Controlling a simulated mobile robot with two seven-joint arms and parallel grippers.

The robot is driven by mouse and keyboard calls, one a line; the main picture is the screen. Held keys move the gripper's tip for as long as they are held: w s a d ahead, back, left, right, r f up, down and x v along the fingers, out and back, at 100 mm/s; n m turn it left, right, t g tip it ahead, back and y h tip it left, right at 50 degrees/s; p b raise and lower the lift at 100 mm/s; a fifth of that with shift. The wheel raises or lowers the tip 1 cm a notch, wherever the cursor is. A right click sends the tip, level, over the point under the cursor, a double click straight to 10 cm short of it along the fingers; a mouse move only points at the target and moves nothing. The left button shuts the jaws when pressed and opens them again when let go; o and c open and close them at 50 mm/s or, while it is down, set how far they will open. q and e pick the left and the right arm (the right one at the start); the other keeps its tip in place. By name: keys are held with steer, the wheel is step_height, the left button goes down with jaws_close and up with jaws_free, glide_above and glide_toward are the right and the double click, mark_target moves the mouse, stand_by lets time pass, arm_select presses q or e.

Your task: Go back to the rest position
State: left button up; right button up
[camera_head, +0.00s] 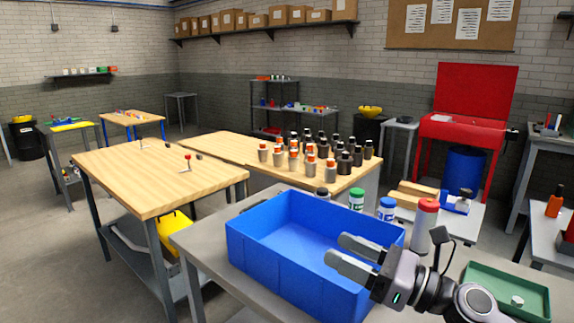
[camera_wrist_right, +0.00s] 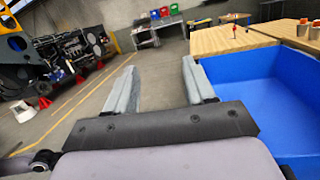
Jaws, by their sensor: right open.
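My right gripper (camera_head: 355,257) is open and empty. In the head view its two grey fingers reach left over the right part of the blue bin (camera_head: 262,252). In the right wrist view the fingers (camera_wrist_right: 158,92) stand wide apart with only floor between them, and the blue bin (camera_wrist_right: 275,115) lies to their right. The bin looks empty where its inside shows; the gripper hides part of its right side. My left gripper is not in view.
Several bottles stand behind the bin, among them a red-capped one (camera_head: 424,225). A green tray (camera_head: 505,292) lies right of my right wrist. A wooden table (camera_head: 150,178) stands at the left. The wrist view shows a vehicle chassis (camera_wrist_right: 60,50) and open floor.

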steer(key=s+d+f+m+t+h, duration=0.2)
steer(key=d+f+m+h, duration=0.3)
steer(key=m, duration=0.7)
steer(key=s+d+f+m+t+h, duration=0.1)
steer(key=s+d+f+m+h, duration=0.25)
steer(key=m+h, duration=0.55)
steer(key=s+d+f+m+t+h, duration=0.15)
steer(key=d+f+m+h, duration=0.3)
steer(key=m, duration=0.95)
steer(key=s+f+m+g+y, duration=0.1)
steer(key=s+f+m+g, duration=0.45)
steer(key=s, duration=0.55)
steer(key=s+f+m+g+y, duration=0.1)
steer(key=s+f+m+g, duration=0.5)
steer(key=s, duration=0.5)
steer(key=w+a+f+n+t+y+b, duration=0.1)
steer(key=w+f+t, duration=0.2)
steer(key=f, duration=0.4)
steer(key=w+a+f+n+t+b, duration=0.1)
steer(key=w+a+f+t+b, duration=0.1)
steer(key=f, duration=0.5)
steer(key=shift+w+t+y, duration=0.35)
steer(key=shift+w+t, duration=0.5)
steer(key=shift+t, duration=0.25)
